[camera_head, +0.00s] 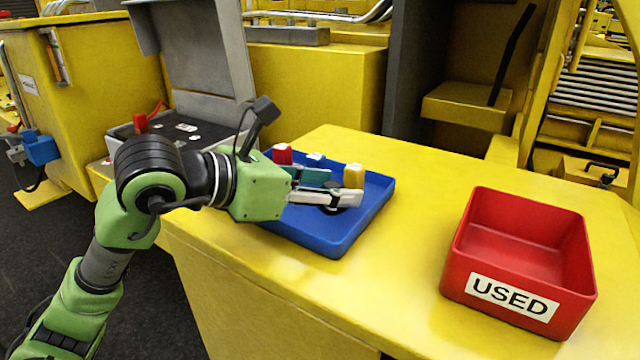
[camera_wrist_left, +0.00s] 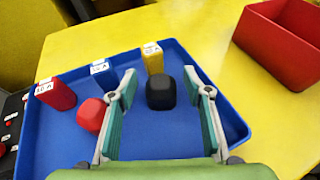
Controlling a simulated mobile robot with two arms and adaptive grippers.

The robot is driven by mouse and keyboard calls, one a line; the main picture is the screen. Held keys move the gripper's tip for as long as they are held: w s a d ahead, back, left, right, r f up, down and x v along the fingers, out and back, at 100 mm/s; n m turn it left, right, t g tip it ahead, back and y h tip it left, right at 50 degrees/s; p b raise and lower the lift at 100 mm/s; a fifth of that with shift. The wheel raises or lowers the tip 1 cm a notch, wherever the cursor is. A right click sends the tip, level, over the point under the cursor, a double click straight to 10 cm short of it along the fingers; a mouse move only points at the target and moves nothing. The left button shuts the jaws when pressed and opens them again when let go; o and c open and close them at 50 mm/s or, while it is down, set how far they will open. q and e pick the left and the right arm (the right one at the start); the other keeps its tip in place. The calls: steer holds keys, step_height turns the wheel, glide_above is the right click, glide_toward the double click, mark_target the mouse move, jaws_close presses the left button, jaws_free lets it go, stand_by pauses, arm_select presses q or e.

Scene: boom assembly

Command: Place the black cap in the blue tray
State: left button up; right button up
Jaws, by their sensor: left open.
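The black cap (camera_wrist_left: 161,93) sits on the floor of the blue tray (camera_wrist_left: 62,140), in front of a yellow block (camera_wrist_left: 153,58). My left gripper (camera_head: 345,187) reaches over the tray from the left. In the left wrist view the gripper (camera_wrist_left: 160,82) is open, with the cap between its spread fingertips and a gap on each side. I cannot tell how high the fingers are above the tray floor. In the head view the fingers hide most of the cap, and the tray (camera_head: 345,240) is partly covered by my arm. My right gripper is not in view.
In the tray also stand a red block (camera_wrist_left: 55,93), a blue block (camera_wrist_left: 103,74) and a red cap (camera_wrist_left: 91,114) close to the left finger. A red "USED" bin (camera_head: 525,250) stands to the right on the yellow table (camera_head: 420,200). The table between them is clear.

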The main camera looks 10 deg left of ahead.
arm_select(q)
steer(key=shift+r, duration=0.2)
steer(key=b+v, duration=0.3)
steer(key=v, duration=0.8)
steer(key=shift+a+f+b, duration=0.1)
steer(key=shift+f+b, duration=0.05)
steer(key=shift+b, duration=0.2)
steer(key=shift+s+a+r, duration=0.2)
steer(key=shift+s+r, duration=0.1)
steer(key=shift+s, duration=0.1)
steer(key=shift+f, duration=0.1)
